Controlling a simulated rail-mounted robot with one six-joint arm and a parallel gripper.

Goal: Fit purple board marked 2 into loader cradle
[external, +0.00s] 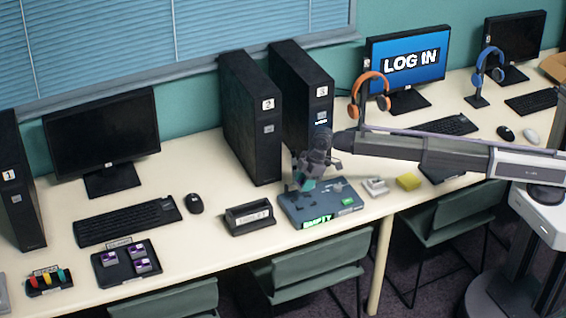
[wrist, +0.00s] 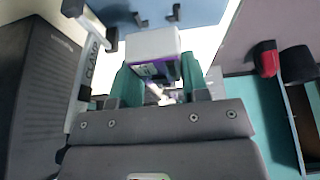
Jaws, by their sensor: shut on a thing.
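My gripper (external: 305,185) is at the blue-grey loader (external: 342,209), just above or at its left back part. In the wrist view, the teal fingers of my gripper (wrist: 160,84) are shut on a white and purple board (wrist: 152,44). I cannot read a number on it. The blue loader surface (wrist: 190,10) lies beyond the board, with small black brackets on it. A pale lever marked CLAMP (wrist: 90,62) stands left of the board. The cradle is not clearly visible, and I cannot tell whether the board touches the loader. The held board is hidden in the external view.
A black tray (external: 122,276) with several purple boards lies at the left. A black labelled holder (external: 250,219) is left of the loader. Tower 2 (external: 250,125) and tower 3 (external: 302,100) stand behind. A grey block (external: 375,187) and yellow block (external: 409,181) lie right of the loader.

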